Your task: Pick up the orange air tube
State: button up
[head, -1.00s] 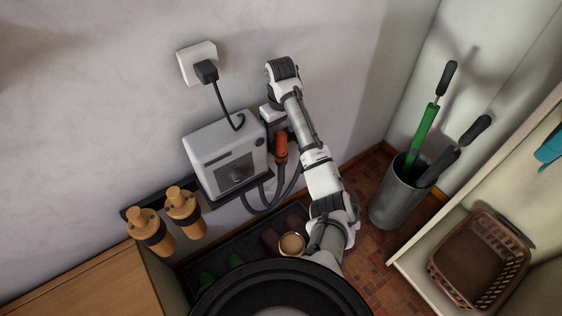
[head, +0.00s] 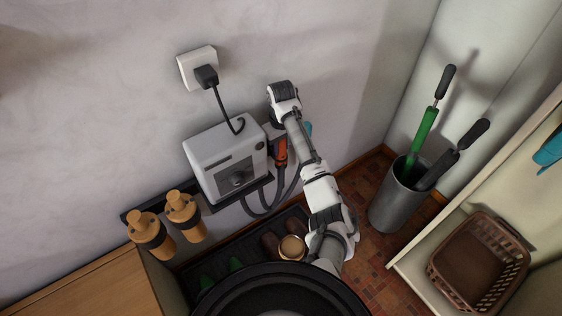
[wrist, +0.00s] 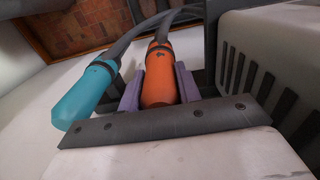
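The orange air tube (head: 281,152) hangs upright at the right side of the grey-white box, with a dark hose running down from it. In the wrist view the orange tube (wrist: 160,77) stands between the two purple finger pads of my gripper (wrist: 160,88). The pads lie close along both its sides; whether they press on it cannot be made out. In the head view my fingers are mostly hidden behind the tube, box and arm. A teal tube (wrist: 85,95) hangs just left of my gripper in the wrist view; a bit of it shows in the head view (head: 306,129).
The grey-white box (head: 225,160) is close beside the tube, plugged into a wall socket (head: 197,66). Dark hoses (head: 262,206) loop below. Two wooden-capped holders (head: 183,214) are left, a grey bin (head: 397,196) with long-handled tools and a brown basket (head: 478,262) right.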

jog(key=c, duration=0.4)
jog(key=shift+o, duration=0.2)
jog(key=shift+r, duration=0.1)
notch_tip(320, 180, up, 28)
jog(key=p, duration=0.5)
